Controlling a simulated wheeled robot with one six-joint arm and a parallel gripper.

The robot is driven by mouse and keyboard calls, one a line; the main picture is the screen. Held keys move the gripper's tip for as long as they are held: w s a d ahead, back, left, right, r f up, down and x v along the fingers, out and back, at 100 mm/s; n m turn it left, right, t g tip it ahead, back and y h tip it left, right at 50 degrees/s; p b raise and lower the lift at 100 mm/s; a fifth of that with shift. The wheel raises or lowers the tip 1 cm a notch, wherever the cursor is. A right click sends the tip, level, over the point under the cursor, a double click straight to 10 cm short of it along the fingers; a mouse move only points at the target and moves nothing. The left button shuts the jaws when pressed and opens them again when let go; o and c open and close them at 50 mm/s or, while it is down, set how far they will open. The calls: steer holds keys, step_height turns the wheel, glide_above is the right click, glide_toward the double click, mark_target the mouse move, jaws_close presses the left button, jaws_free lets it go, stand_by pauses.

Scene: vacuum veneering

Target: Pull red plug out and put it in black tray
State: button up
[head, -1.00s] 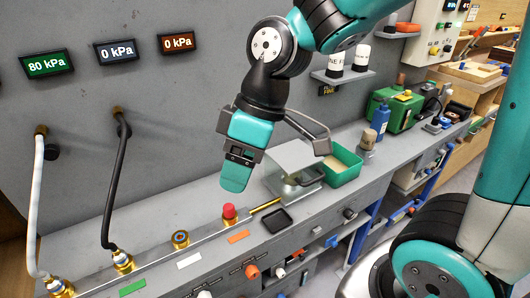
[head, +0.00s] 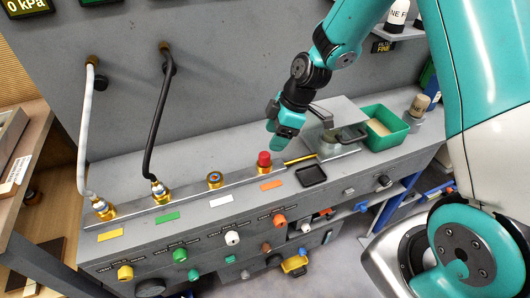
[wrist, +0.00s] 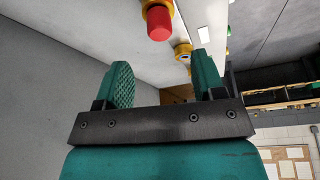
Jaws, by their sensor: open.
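The red plug (head: 264,159) sits upright in a brass port on the grey bench rail, beside an orange label. It also shows in the wrist view (wrist: 159,22), beyond the fingertips and apart from them. My gripper (head: 286,138) is open and empty, above and slightly right of the plug in the head view. Its two teal fingers stand apart in the wrist view (wrist: 163,80). The black tray (head: 311,175) is small, shallow and empty, lying on the bench right of the plug.
A black hose (head: 156,130) and a white hose (head: 84,140) run from wall to rail. Coloured knobs line the bench front.

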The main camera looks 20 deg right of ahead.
mark_target(264, 154)
steer(key=x, duration=0.7)
steer(key=shift+a+f, duration=0.2)
steer(key=shift+f, duration=0.15)
steer(key=shift+c, duration=0.3)
steer(key=c, duration=1)
steer(key=shift+r+p, duration=1.45)
steer(key=shift+r, duration=0.5)
steer(key=shift+c, duration=0.3)
